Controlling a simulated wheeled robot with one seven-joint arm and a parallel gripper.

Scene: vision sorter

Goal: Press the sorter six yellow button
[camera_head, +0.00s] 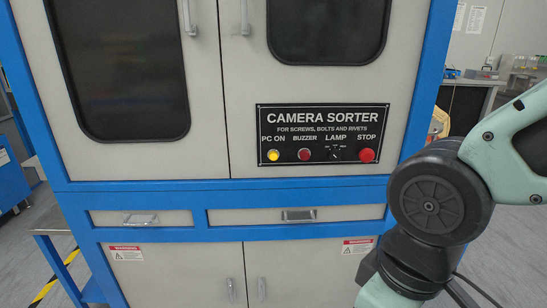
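The camera sorter (210,110) is a large cabinet with a blue frame and light grey doors, straight ahead of me. Its black control panel (300,150) is on the right door. The yellow button (273,155) is at the panel's left end, under the label PC ON. To its right are a red BUZZER button (304,154), a black LAMP switch (335,154) and a red STOP button (367,155). My arm's links fill the right side of the view. My gripper is not in view, and nothing in view touches the yellow button.
A side table (55,217) stands at the left, a bench (470,82) at the back right. The space before the panel is clear.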

